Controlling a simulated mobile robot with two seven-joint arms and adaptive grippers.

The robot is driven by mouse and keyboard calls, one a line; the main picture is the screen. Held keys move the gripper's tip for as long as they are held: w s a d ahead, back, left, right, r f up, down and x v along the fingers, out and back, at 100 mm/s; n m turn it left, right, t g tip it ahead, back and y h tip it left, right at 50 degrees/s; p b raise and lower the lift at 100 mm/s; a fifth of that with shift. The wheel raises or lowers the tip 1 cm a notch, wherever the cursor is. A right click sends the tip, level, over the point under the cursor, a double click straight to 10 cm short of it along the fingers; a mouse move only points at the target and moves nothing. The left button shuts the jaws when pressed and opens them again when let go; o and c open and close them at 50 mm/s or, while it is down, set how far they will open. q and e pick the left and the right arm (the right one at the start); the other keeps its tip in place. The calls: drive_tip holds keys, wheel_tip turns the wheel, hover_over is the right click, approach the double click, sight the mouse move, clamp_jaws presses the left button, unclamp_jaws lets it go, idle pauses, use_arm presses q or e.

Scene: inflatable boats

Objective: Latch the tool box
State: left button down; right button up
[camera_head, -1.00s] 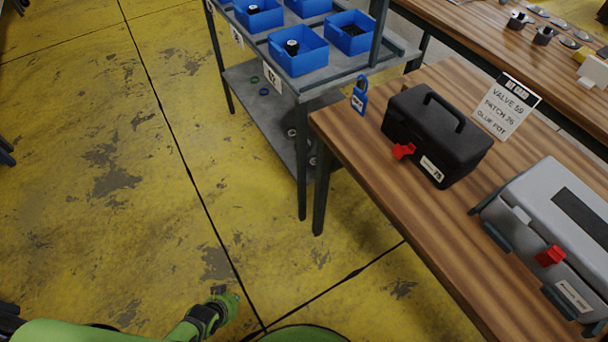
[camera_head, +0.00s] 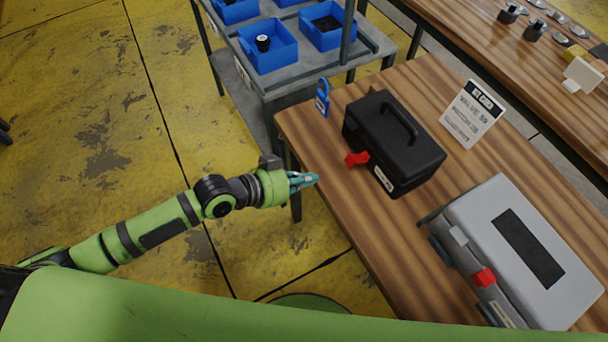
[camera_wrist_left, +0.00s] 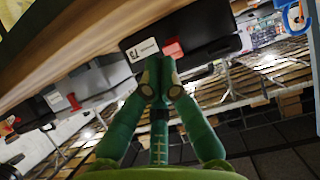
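A black tool box (camera_head: 404,150) with a top handle stands on the wooden bench, its lid down. Its red latch (camera_head: 356,159) sticks out from the front; the latch also shows in the left wrist view (camera_wrist_left: 173,47). A grey tool box (camera_head: 505,245) with a dark lid panel and its own red latch (camera_head: 484,277) stands nearer on the bench. My left gripper (camera_head: 314,180) is at the bench's left edge, in front of the black box and apart from it. Its fingertips (camera_wrist_left: 160,76) are together with nothing between them. My right gripper is not in view.
A grey cart (camera_head: 275,88) with blue bins is behind. Another bench with small parts is at top right. The front bench strip is clear.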

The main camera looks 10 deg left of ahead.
sight(348, 163)
use_arm(q)
drive_tip(key=b+x, duration=0.4)
drive_tip(key=x, duration=0.2)
drive_tip(key=shift+f, duration=0.3)
drive_tip(key=shift+w+d+r, duration=0.15)
drive_tip(key=shift+w+d, duration=0.5)
drive_tip(key=shift+d, duration=0.15)
drive_tip(key=shift+w+d, duration=0.5)
drive_tip(key=shift+d, duration=0.2)
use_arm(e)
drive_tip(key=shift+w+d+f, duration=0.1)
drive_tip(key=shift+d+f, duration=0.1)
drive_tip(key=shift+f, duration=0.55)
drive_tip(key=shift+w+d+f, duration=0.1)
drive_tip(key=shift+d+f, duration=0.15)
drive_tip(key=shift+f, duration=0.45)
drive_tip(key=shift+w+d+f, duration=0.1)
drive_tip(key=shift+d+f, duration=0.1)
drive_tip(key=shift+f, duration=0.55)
use_arm(q)
drive_tip(key=shift+r, duration=0.1)
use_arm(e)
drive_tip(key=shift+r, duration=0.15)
use_arm(q)
drive_tip(key=shift+r+p, duration=1)
drive_tip(key=shift+p, duration=0.05)
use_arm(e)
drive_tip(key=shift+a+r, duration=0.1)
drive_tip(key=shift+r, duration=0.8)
